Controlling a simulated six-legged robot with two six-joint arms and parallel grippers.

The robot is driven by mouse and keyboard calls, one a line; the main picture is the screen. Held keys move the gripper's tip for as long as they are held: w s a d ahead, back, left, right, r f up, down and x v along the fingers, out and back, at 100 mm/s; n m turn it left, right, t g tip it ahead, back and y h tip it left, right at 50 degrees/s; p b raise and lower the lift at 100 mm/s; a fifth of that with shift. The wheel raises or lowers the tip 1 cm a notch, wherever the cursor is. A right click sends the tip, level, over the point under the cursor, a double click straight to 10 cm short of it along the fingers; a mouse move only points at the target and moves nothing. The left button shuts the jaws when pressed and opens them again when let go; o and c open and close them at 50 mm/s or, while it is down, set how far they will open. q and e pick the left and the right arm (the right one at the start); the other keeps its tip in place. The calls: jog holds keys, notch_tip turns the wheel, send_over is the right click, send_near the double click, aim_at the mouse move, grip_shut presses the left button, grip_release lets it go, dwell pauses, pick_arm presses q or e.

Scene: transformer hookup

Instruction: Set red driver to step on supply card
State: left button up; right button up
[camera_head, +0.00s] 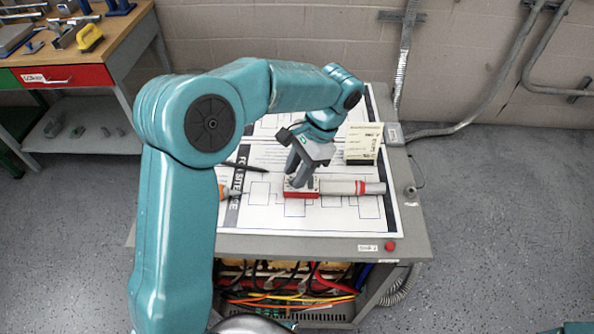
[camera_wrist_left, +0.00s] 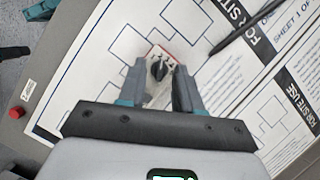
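The red driver (camera_head: 301,193) is a small red-edged box lying on the printed sheet on the table. In the left wrist view its pale face carries a dark knob (camera_wrist_left: 159,70). My left gripper (camera_head: 300,176) points down over the driver. In the left wrist view the two fingers (camera_wrist_left: 160,78) stand apart on either side of the knob, with visible gaps, so it looks open. A cream block with printed lines (camera_head: 362,142), perhaps bearing the supply card, stands behind and to the right; its text is too small to read.
A grey cylinder with red bands (camera_head: 340,188) lies right of the driver. An orange-tipped tool (camera_head: 223,190) and a black pen (camera_head: 245,167) lie to the left. A red button (camera_head: 390,246) sits on the table's front edge. Cables fill the shelf below.

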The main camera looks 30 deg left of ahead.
pick_arm(q)
jog(key=shift+w+f, duration=0.15)
jog(key=shift+f, duration=0.05)
jog(key=shift+c, duration=0.9)
grip_shut()
jog(key=m, duration=0.1)
jog(key=m+p, duration=0.1)
jog(key=shift+s+d+r+m+y, duration=0.2)
jog(key=shift+m+y, duration=0.1)
jog(key=shift+y, duration=0.1)
jog(key=m+t, duration=0.1)
jog(key=m, duration=0.2)
jog(key=shift+f+y+p, duration=0.2)
jog(key=shift+y+p, duration=0.1)
jog(key=shift+y, duration=0.1)
jog(key=shift+o, duration=0.9)
grip_release()
jog(key=shift+r, duration=0.15)
